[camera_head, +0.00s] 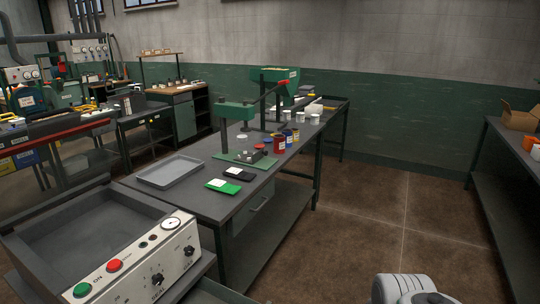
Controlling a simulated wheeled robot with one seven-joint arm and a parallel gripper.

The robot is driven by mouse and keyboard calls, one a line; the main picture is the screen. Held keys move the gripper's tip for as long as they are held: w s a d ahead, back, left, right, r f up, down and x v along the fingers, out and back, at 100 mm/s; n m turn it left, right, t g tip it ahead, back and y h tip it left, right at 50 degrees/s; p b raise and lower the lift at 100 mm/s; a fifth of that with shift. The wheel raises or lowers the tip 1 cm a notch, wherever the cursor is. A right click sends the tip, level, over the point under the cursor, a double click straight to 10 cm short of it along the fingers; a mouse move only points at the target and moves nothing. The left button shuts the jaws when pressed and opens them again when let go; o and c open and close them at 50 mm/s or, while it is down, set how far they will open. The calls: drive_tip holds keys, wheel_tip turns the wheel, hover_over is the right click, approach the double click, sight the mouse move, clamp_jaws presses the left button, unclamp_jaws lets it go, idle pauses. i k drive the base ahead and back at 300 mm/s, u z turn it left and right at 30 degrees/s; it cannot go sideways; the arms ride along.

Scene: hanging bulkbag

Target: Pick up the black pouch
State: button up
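The black pouch (245,175) is a small dark flat item on the grey worktable (185,200), with a white label patch at its left end. It lies just behind a green pouch (229,188), which also has a white patch. My gripper does not show in the head view. Only a rounded light grey part of my own body is visible at the bottom right, well away from the pouch.
A grey tray (171,171) lies left of the pouches. A green press (238,125) stands behind them, with jars (279,143) at its right. A control panel (135,265) with buttons and a gauge is in the left foreground. Brown floor (375,215) is open right of the table.

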sight(232, 171)
drive_tip(key=i, duration=3.45)
drive_tip(key=u, duration=4.85)
